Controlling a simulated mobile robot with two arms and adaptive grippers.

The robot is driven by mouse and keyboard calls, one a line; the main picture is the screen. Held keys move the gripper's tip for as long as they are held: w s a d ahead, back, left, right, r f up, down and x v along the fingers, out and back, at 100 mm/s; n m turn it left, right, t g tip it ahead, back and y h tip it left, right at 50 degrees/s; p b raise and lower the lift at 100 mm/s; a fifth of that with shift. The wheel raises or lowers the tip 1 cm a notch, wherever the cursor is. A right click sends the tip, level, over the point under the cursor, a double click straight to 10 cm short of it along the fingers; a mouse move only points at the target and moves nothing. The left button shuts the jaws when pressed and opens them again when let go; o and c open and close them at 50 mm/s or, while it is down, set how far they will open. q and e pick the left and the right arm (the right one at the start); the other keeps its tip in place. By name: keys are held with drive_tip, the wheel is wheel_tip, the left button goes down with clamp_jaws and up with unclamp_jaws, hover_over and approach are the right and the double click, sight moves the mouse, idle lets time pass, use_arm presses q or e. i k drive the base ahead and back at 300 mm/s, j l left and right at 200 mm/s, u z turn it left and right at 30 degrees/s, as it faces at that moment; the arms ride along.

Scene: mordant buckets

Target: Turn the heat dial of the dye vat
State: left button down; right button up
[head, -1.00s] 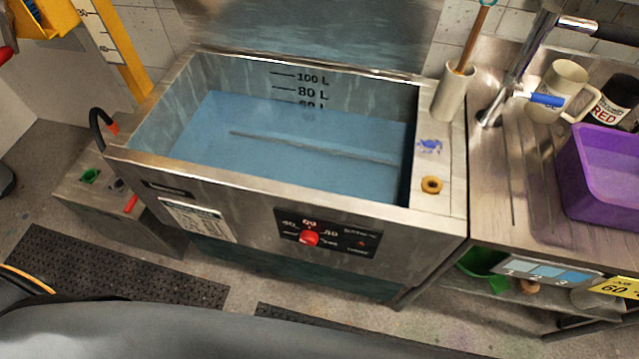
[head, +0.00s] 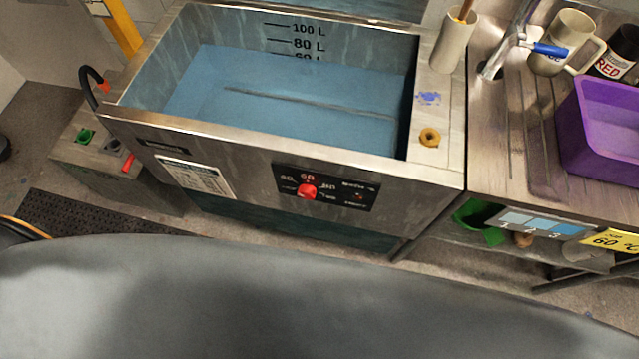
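The dye vat (head: 290,150) is a steel tank holding blue liquid, with litre marks on its inner back wall. Its front carries a black control panel (head: 345,190) with white markings, among them 40, 60 and 80. The heat dial (head: 307,191) is a red knob on the left part of that panel. Nothing touches it. Neither of my grippers shows in the head view. A large dark grey part, likely my own body, fills the bottom of the view.
A steel counter (head: 500,150) to the right holds a purple basin (head: 600,130), a beige mug (head: 562,35) and a tap with a blue lever (head: 550,50). A low box (head: 105,160) stands left of the vat. A dark mat (head: 80,220) lies on the floor.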

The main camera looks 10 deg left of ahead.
sight(306, 192)
drive_tip(key=k+l+z, duration=0.4)
drive_tip(key=l+z, duration=0.15)
drive_tip(key=l, duration=0.15)
drive_tip(key=k+l+z, duration=0.1)
drive_tip(key=l+z, duration=0.15)
drive_tip(key=l, duration=0.15)
drive_tip(key=k+l+z, duration=0.1)
drive_tip(key=l+z, duration=0.15)
drive_tip(key=l, duration=0.2)
